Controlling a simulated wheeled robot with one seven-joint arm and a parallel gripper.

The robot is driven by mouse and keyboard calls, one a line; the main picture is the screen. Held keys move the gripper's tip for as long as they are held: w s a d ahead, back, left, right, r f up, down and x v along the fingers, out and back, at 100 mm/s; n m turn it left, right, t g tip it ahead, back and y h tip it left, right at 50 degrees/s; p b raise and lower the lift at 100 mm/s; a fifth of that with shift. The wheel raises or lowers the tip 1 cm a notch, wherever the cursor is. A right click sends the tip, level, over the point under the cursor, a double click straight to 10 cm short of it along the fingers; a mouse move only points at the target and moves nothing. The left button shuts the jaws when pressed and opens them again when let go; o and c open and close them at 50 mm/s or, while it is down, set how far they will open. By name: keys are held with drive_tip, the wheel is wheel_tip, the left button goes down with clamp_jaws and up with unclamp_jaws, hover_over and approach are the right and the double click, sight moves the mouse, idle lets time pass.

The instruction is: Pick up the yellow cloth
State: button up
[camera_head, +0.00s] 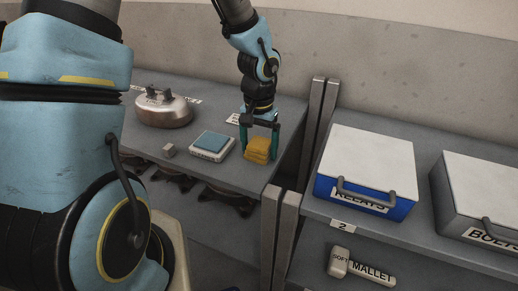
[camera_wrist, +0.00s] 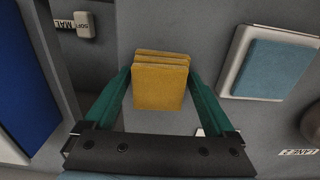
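The yellow cloth (camera_head: 257,149) is a folded stack on the grey shelf top, near its right end. In the wrist view the cloth (camera_wrist: 160,82) lies between the two green fingers of my gripper (camera_wrist: 160,88). In the head view my gripper (camera_head: 260,142) points down over the cloth, one finger on each side. The fingertips are at or very near the cloth's side edges. Whether they press on it I cannot tell. The cloth appears to rest on the shelf top.
A white tray with a blue pad (camera_head: 211,145) stands just left of the cloth. Grey posts (camera_head: 318,115) and a blue RELAYS box (camera_head: 367,165) are on the right.

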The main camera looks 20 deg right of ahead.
drive_tip(key=c, duration=1)
drive_tip(key=shift+o, duration=0.2)
